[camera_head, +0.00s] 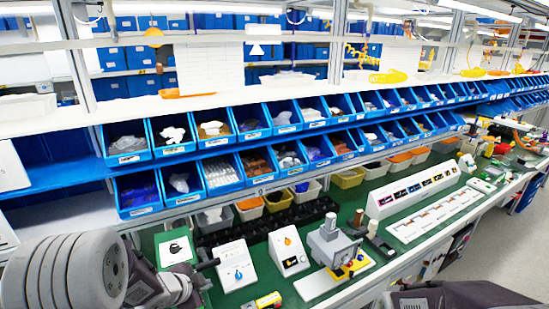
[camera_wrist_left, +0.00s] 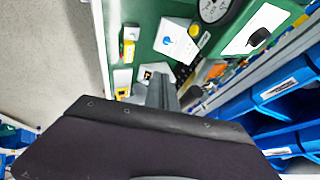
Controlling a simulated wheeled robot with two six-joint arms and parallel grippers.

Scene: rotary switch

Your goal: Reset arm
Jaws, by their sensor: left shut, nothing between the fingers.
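My left arm comes in from the lower left in the head view. Its gripper (camera_head: 207,265) is shut and empty, just left of a white switch box with a blue knob (camera_head: 236,269). In the left wrist view the closed fingers (camera_wrist_left: 160,85) point toward the green bench, and a white box with a blue mark (camera_wrist_left: 177,40) lies beyond them. A white sloped box with an orange knob (camera_head: 290,250) stands to the right. A white plate with a black knob (camera_head: 176,249) is behind the gripper. My right gripper does not show.
Blue bins (camera_head: 224,172) line the rack behind the green bench (camera_head: 222,299). A grey device on a white base (camera_head: 334,250) stands right of the boxes, and a long white sloped panel (camera_head: 412,190) is farther right. A yellow block (camera_head: 264,301) lies near the front edge.

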